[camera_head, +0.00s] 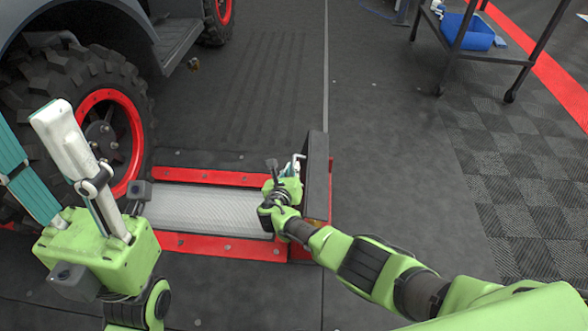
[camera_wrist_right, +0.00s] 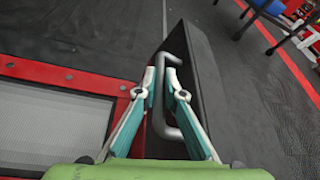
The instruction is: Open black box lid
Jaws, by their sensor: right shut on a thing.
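The black box lid (camera_head: 316,170) stands about upright at the right end of the red-edged roller bed. In the right wrist view the lid (camera_wrist_right: 202,85) shows as a dark panel with a grey metal bar handle (camera_wrist_right: 160,122) on its side. My right gripper (camera_head: 293,168) is at the lid's left side. Its fingertips (camera_wrist_right: 165,78) are closed around the upper part of the handle. The box below the lid is mostly hidden by my right arm and gripper. My left gripper (camera_head: 27,125) is raised at the left, fingers apart and empty, away from the lid.
A vehicle's big black tyre with a red rim (camera_head: 112,125) stands just left of the roller bed (camera_head: 205,208). A dark cart (camera_head: 470,55) with a blue bin (camera_head: 467,32) stands at the upper right. The floor right of the lid is clear.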

